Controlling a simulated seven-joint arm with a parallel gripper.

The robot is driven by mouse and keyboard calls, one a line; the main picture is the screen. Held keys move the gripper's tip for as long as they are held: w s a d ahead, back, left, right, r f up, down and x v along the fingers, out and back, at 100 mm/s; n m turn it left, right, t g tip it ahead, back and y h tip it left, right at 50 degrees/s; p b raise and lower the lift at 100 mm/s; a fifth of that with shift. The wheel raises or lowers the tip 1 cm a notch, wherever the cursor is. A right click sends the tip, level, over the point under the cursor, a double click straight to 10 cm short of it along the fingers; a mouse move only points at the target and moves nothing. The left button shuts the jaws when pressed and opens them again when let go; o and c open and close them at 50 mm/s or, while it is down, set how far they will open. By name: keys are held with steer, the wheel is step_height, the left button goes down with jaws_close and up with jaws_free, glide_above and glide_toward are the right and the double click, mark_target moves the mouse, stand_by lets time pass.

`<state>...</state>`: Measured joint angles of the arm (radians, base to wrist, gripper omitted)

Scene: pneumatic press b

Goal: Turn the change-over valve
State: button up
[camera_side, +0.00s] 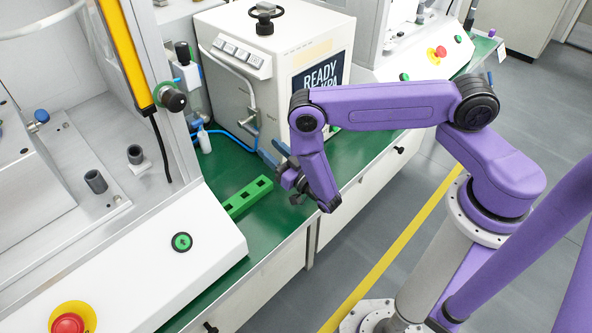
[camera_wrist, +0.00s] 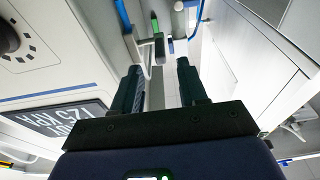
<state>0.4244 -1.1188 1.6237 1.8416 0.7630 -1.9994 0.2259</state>
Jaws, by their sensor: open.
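A grey bent pipe (camera_side: 236,72) runs down the side of the white press box (camera_side: 228,85). A small grey fitting with a lever (camera_side: 248,122) sits at its lower end; I take it for the change-over valve, though its handle is too small to read clearly. In the wrist view a pale pipe with a grey fitting (camera_wrist: 151,42) lies ahead, beyond the fingertips. My gripper (camera_side: 271,151) is low beside the box's front corner, its blue-grey fingers pointing left. The wrist view shows my gripper (camera_wrist: 160,68) open, with nothing between its fingers, apart from the fitting.
A handwheel (camera_side: 265,14) tops the box; its dark display (camera_side: 322,72) faces my arm. A blue hose (camera_side: 232,135) and a small white bottle (camera_side: 204,141) stand left of my gripper.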

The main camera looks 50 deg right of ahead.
steer(key=s+f, duration=0.1)
steer(key=s, duration=0.8)
steer(key=shift+f, duration=0.3)
steer(key=shift+o, duration=0.2)
steer(key=shift+w, duration=0.1)
steer(key=n+g+h, duration=0.3)
steer(key=n+h, duration=0.4)
steer(key=n, duration=0.6)
glide_toward(249, 126)
steer(key=x, duration=1)
steer(key=shift+w+d+f, duration=0.25)
steer(key=shift+f, duration=0.15)
jaws_close()
